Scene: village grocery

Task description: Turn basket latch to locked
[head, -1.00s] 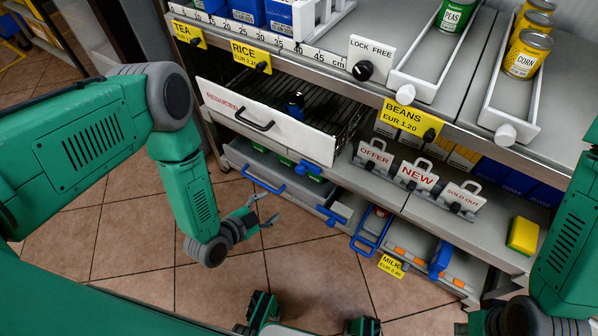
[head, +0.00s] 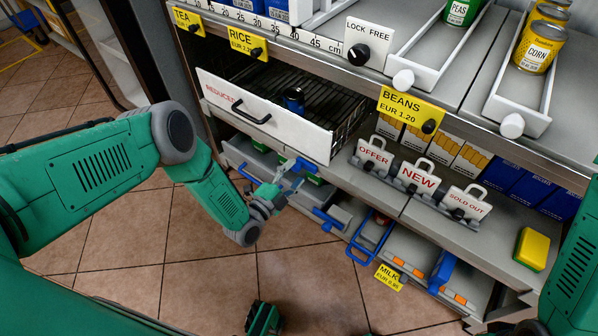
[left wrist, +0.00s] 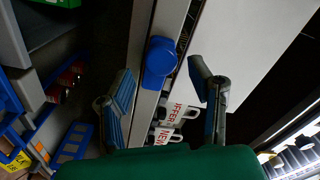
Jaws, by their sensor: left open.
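A white plate marked LOCK FREE (head: 368,40) with a black knob (head: 358,54) is fixed to the upper shelf edge, right of the pulled-out wire basket (head: 345,112). I cannot tell which word the knob points to. The basket's white front (head: 270,115) reads REDUCED and has a black handle. My left gripper (head: 291,172) is open and empty, below the basket front and far below the knob. In the left wrist view, a blue knob (left wrist: 160,56) on a grey rail shows between the open fingers (left wrist: 161,68), apparently untouched.
Signs OFFER (head: 372,158), NEW (head: 416,177) and SOLD OUT (head: 466,203) stand on the middle shelf, with a yellow sponge (head: 531,249) to their right. Blue-handled drawers (head: 325,218) are below.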

